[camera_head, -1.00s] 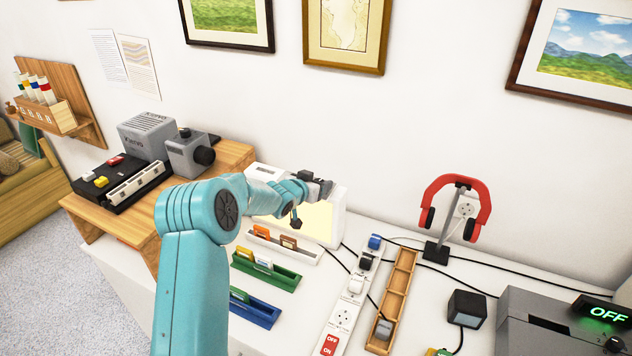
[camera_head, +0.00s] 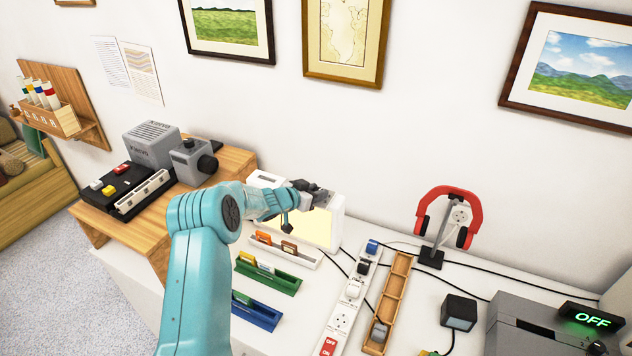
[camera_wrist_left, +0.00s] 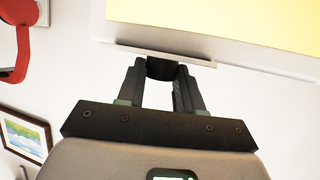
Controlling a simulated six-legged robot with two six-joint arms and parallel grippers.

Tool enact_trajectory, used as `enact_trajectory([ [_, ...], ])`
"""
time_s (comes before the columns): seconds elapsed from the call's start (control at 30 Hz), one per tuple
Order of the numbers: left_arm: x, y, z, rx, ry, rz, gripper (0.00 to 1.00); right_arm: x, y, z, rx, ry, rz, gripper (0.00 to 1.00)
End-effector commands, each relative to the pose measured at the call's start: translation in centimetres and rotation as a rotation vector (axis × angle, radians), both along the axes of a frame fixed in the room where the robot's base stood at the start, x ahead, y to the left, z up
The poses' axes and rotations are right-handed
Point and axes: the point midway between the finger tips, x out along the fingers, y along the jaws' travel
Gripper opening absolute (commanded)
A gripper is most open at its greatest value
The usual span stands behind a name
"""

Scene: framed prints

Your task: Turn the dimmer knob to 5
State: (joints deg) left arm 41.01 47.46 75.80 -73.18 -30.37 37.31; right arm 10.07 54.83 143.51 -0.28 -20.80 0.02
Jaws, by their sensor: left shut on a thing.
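The white light box (camera_head: 336,222) stands on the white table against the wall, its front panel glowing pale yellow. It also shows upside down at the top of the left wrist view (camera_wrist_left: 225,32). My left gripper (camera_head: 320,192) is at the top edge of the box. In the left wrist view my left gripper (camera_wrist_left: 161,84) has its two fingers shut on a small dark knob (camera_wrist_left: 161,69) by the box's edge. The knob is hidden in the head view, and I cannot read any scale numbers. My right gripper is not in view.
Slotted trays in white, green (camera_head: 268,274) and blue (camera_head: 256,312) lie in front of the box.

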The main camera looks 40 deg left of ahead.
Motion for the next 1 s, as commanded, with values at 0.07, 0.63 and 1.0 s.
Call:
enact_trajectory([
  [0.07,-0.1,0.3,0.3,0.000,-0.002,-0.059,0.05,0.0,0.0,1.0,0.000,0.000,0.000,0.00],
  [0.63,0.1,0.7,-0.2,0.002,-0.005,-0.398,0.05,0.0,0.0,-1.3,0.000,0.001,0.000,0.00],
  [1.0,0.2,0.7,0.1,0.001,-0.005,-0.460,0.05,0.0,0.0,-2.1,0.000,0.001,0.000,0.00],
])
